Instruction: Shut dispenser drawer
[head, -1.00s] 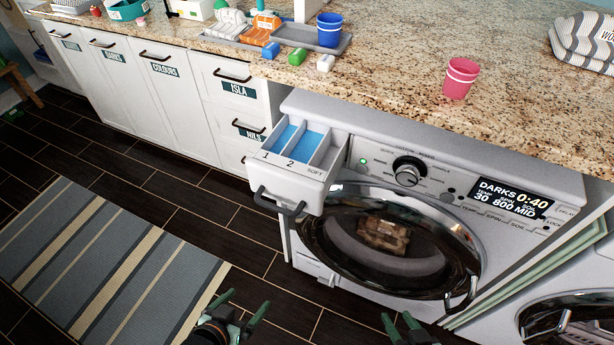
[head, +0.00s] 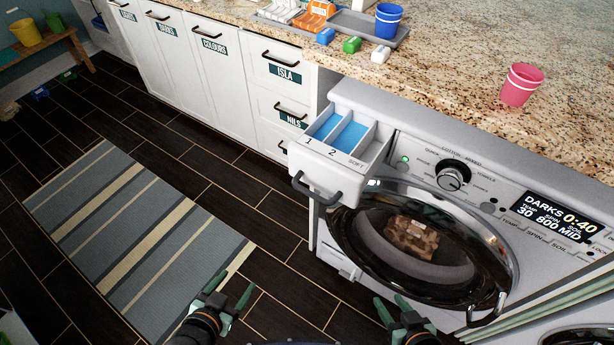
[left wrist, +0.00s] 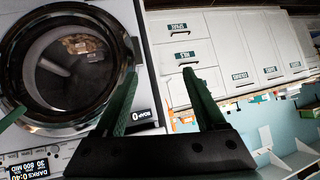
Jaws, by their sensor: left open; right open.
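The dispenser drawer (head: 330,169) is pulled out from the top left of the washing machine (head: 404,121). It has compartments marked 1, 2 and SOFT, with blue in 1 and 2, and a dark handle (head: 316,188) on its front. My left gripper (head: 231,289) is open and empty, low in front of the machine, left of and below the drawer. My right gripper (head: 391,306) is open and empty, in front of the round door (head: 411,178). Neither touches the drawer. In the left wrist view my left gripper's fingers (left wrist: 161,92) are spread, with the door beside them.
A speckled counter (head: 450,60) overhangs the machine, bearing a pink cup (head: 521,85) and a blue cup (head: 388,20). White cabinets (head: 215,65) stand to the left. A striped rug (head: 130,240) lies on the dark floor.

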